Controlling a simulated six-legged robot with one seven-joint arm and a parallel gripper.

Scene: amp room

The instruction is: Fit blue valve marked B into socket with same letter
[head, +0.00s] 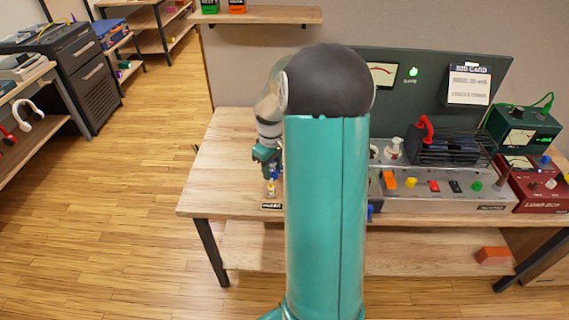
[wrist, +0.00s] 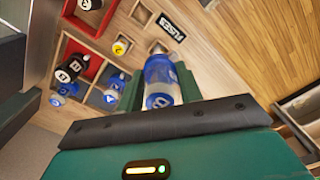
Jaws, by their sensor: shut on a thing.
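My gripper (wrist: 160,82) is shut on a blue glass valve (wrist: 160,97), which has a light marking that looks like a B near its base. The valve's metal-coloured end points away from the wrist. In the head view my gripper (head: 268,160) is over the left part of the workbench, near the FUSES label. The amp chassis (head: 455,203) is on the right of the bench. My own arm covers the middle of the bench, and I cannot make out a socket marked B in either view.
A divided wooden tray with red-lined compartments (wrist: 97,65) holds black and blue valves, including a black one marked B (wrist: 70,68). A yellow fuse (wrist: 120,47) lies near the FUSES label (wrist: 171,28). A red meter box (head: 535,185) stands at the bench's right end.

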